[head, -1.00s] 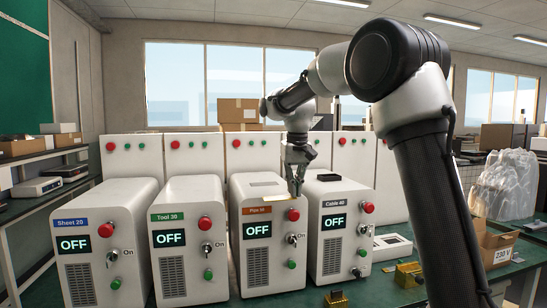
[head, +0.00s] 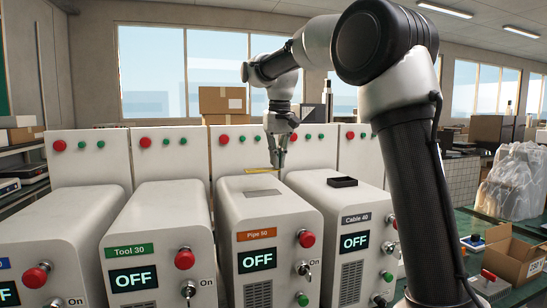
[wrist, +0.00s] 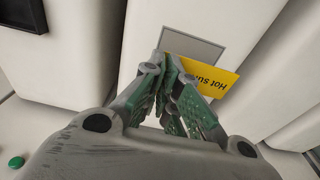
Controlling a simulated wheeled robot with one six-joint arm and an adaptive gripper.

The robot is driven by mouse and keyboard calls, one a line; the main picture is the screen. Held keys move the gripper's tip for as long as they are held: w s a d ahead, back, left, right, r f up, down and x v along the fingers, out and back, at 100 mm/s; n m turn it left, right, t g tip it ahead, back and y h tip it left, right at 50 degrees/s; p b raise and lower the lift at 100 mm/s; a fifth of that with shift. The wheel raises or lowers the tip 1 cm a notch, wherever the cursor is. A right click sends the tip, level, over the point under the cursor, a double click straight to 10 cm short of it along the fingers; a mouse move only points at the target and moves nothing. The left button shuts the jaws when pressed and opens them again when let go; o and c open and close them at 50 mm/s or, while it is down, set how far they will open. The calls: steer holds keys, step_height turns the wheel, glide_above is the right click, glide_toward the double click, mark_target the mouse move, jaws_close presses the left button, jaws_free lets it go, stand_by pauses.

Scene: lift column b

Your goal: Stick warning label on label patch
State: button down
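My gripper (head: 277,160) is above the top of the Pipe 50 machine (head: 267,225). It is shut on a thin yellow warning label (head: 262,169), held by one edge. In the wrist view my fingertips (wrist: 172,65) pinch the label (wrist: 207,76), whose print reads "Hot su…", upside down. The grey label patch (head: 265,203) lies on the machine's top. In the wrist view the patch (wrist: 190,47) shows partly behind the fingers and label. The label looks apart from the surface, at a slight angle to the patch; the exact gap cannot be told.
The Tool 30 machine (head: 155,250) stands to the left and the Cable 40 machine (head: 345,215) to the right, with a black tray (head: 342,182) on top. White cabinets with red buttons (head: 235,152) stand behind. An open carton (head: 512,255) is at the right.

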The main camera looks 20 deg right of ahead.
mark_target(277, 191)
steer(key=shift+s, duration=0.1)
steer(key=shift+f, duration=3.1)
steer(key=shift+f, duration=0.45)
steer(key=c, duration=1.6)
jaws_free()
steer(key=shift+o, duration=0.2)
steer(key=shift+r, duration=0.15)
steer(key=r, duration=0.3)
steer(key=s+r, duration=0.1)
steer(key=r, duration=0.7)
steer(key=shift+s, duration=0.15)
steer(key=shift+r, duration=0.35)
